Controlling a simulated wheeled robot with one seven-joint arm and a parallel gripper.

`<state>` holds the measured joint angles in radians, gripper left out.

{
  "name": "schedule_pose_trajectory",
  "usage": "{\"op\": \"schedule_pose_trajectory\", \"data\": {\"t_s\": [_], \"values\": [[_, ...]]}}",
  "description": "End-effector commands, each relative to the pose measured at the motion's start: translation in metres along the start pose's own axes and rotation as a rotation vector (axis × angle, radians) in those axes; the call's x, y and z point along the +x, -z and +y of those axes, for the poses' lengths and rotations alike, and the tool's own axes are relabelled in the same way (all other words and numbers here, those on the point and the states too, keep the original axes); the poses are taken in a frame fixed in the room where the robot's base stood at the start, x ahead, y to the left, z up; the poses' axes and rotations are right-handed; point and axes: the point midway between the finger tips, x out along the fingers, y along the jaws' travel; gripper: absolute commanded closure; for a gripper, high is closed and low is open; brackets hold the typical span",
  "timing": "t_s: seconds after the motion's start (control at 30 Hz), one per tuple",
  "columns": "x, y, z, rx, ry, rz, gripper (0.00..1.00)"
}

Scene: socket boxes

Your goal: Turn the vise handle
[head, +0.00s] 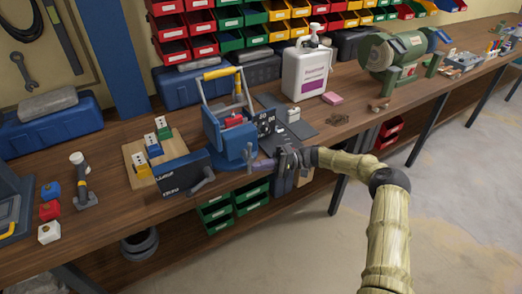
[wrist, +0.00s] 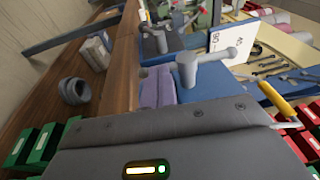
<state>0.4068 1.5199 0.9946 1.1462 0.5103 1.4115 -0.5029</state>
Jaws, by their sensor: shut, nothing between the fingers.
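The blue vise (head: 230,146) stands on a round blue base at the bench's front edge, in the middle of the head view. Its grey handle (head: 250,153) is small there and partly hard to separate from my gripper. In the wrist view the handle (wrist: 203,66) is clear: a thick grey hub with a bar ending in a round knob, in front of a blue body. My gripper (head: 256,165) points left at the vise's front. Its purple-grey fingers (wrist: 158,87) are together and empty, just left of the handle in the wrist view. Contact cannot be told.
A blue tote with a yellow handle (head: 216,72) stands behind the vise. A dark panel with a grey lever (head: 183,172) is to its left. A white jug (head: 306,72) and a green grinder (head: 397,58) stand right. Green bins (head: 216,212) hang below. The floor in front is clear.

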Motion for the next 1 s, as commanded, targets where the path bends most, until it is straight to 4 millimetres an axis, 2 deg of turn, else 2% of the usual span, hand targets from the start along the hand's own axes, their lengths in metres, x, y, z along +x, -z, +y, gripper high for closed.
{"op": "schedule_pose_trajectory", "data": {"t_s": [0.3,0.47,0.67,1.0], "values": [[-0.001,0.0,0.0,0.0,-0.001,0.001,1.0],[-0.007,0.0,0.002,-0.001,-0.002,0.0,1.0],[-0.03,-0.002,0.005,-0.001,-0.003,-0.004,1.0],[-0.089,-0.002,-0.001,0.0,-0.002,-0.005,1.0]]}}
